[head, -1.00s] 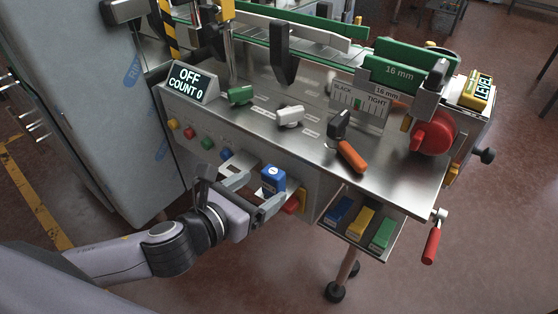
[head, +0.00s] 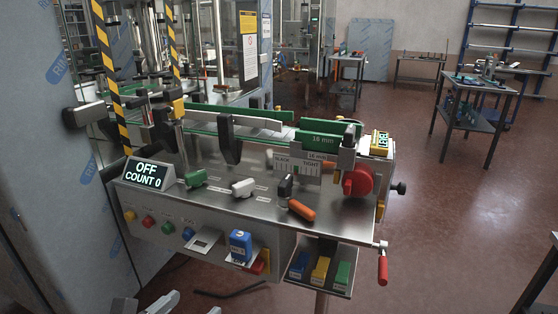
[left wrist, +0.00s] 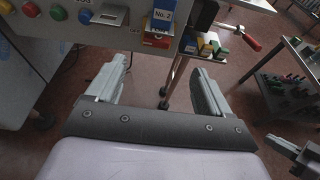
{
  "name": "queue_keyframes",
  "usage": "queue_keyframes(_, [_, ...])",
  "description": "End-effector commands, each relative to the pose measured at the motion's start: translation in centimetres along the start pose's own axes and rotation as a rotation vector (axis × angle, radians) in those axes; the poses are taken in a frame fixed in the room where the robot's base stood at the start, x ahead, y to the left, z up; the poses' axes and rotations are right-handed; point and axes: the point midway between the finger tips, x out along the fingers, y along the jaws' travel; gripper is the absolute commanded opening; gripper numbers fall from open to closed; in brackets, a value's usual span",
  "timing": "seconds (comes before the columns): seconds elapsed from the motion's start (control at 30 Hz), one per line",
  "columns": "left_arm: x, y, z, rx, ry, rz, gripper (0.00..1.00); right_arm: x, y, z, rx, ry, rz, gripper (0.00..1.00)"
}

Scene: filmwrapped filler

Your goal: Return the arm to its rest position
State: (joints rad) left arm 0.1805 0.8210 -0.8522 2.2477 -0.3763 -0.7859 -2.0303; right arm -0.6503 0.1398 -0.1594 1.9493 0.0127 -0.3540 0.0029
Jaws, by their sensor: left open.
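My left gripper (head: 190,306) shows only at the bottom edge of the head view, in front of and below the machine. The blue block (head: 240,246) sits on a small ledge on the machine's front, apart from the left gripper. It is marked No. 2 in the left wrist view (left wrist: 162,18).
The steel machine (head: 340,215) has a display (head: 147,174) reading OFF, COUNT 0. Blue, yellow and green blocks lie on a low shelf (head: 340,290). A red-handled crank (head: 382,266) sticks out at right. A grey cabinet (head: 40,130) stands left.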

Motion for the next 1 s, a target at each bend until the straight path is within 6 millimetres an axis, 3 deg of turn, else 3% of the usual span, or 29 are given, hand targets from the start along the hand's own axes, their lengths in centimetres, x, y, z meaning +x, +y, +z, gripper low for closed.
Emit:
queue_keyframes(0.03, [0.1,-0.2,-0.3,-0.038,0.005,-0.003,0.81,0.0,-0.1,0.1,0.001,-0.002,-0.001,0.0])
queue_keyframes(0.23, [0.6,-1.7,-3.9,-0.711,0.075,-0.008,0.81,-0.3,-0.3,0.5,0.003,-0.012,-0.004,0.0])
queue_keyframes(0.57, [-0.3,-1.9,-10.8,-1.781,0.13,0.127,0.81,0.0,0.1,-0.6,-0.001,0.008,0.002,0.0])
queue_keyframes(0.8, [-3.0,-0.9,-17.2,-2.539,0.044,0.327,0.81,-0.2,0.1,-0.6,-0.001,0.005,0.001,0.0])
queue_keyframes(1.0, [-5.7,-0.2,-21.6,-2.988,-0.112,0.479,0.81,-0.2,0.0,-0.5,-0.001,0.002,0.001,0.0])
